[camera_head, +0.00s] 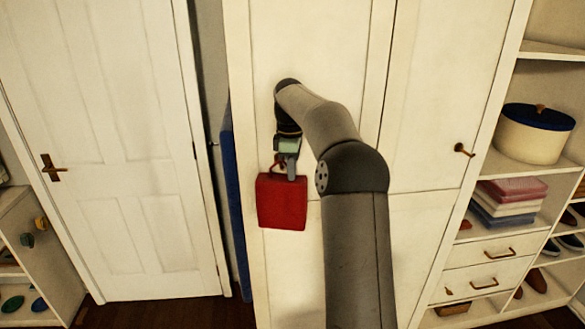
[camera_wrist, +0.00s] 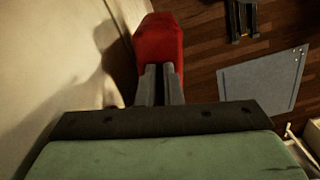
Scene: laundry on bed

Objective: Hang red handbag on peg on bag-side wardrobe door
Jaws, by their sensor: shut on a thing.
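The red handbag (camera_head: 282,202) hangs upright below my gripper (camera_head: 286,170) in front of the cream wardrobe door (camera_head: 310,45). My gripper is shut at the bag's top, where part of a thin red handle shows. In the wrist view, the two fingers of my gripper (camera_wrist: 160,84) are close together, with the red handbag (camera_wrist: 158,42) just beyond them and the pale door surface close on the left. I cannot tell whether the bag touches the door. No peg is visible; my arm and the bag cover part of the door.
A small dark knob (camera_head: 462,150) is on the right wardrobe door. Open shelves on the right hold a round cream box with a blue lid (camera_head: 535,132) and folded cloths (camera_head: 507,202). A blue panel (camera_head: 235,200) stands at the wardrobe's left side, beside a white room door (camera_head: 110,150).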

